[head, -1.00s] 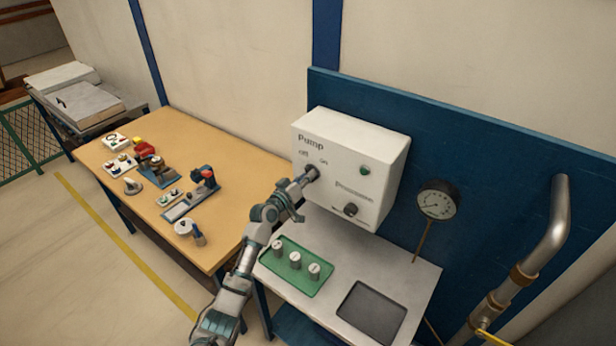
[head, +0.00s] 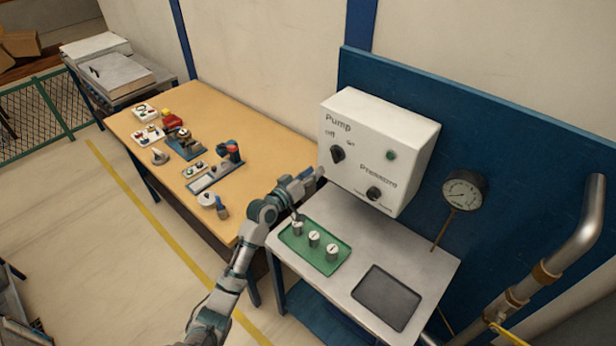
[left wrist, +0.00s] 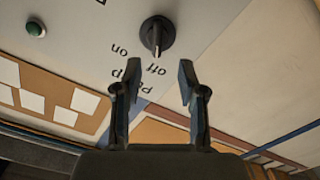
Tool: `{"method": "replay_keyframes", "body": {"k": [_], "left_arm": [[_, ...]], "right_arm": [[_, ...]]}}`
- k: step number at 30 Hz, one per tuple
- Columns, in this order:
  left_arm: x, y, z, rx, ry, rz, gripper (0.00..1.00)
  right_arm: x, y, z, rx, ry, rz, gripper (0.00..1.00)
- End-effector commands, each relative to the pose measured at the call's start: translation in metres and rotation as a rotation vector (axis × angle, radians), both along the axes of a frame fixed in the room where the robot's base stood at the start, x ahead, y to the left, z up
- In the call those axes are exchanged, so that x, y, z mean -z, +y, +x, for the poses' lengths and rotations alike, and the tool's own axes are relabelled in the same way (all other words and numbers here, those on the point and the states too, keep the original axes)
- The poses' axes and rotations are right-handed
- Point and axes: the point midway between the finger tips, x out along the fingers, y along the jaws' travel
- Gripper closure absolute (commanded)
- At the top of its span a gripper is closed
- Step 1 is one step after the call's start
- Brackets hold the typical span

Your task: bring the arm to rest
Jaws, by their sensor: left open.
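My left arm comes in from the lower left in the head view. Its gripper (head: 312,176) is in front of the lower left of the white pump box (head: 409,133). In the left wrist view the two fingers of the gripper (left wrist: 158,88) are apart with nothing between them. The black pump knob (left wrist: 157,34) shows beyond the fingertips, clear of them. In the head view the knob (head: 338,154) is uncovered, up and right of the gripper. My right gripper is not in view.
Below the box, a grey bench (head: 426,262) carries a green tray (head: 297,247) with three white-topped pieces and a dark square tray (head: 386,297). A pressure gauge (head: 465,190) and pipe (head: 585,230) stand right. A wooden table (head: 262,138) with several devices is at left.

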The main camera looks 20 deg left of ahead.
Motion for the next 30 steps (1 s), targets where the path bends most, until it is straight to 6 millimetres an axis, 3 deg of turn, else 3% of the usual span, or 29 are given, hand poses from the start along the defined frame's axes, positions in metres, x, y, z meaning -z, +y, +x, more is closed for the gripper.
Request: {"method": "replay_keyframes", "body": {"k": [6,23,26,30], "left_arm": [[0.001,0.008,-0.021,0.001,0.002,0.001,0.59],[0.005,0.007,-0.025,0.003,0.009,0.007,0.59],[0.03,-0.004,-0.038,0.018,0.059,0.052,0.59],[0.105,-0.032,-0.087,0.063,0.217,0.2,0.59]], "right_arm": [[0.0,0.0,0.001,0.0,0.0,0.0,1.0],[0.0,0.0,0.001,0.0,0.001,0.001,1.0],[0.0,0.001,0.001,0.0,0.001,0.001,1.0],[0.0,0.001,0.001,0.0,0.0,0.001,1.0]]}}
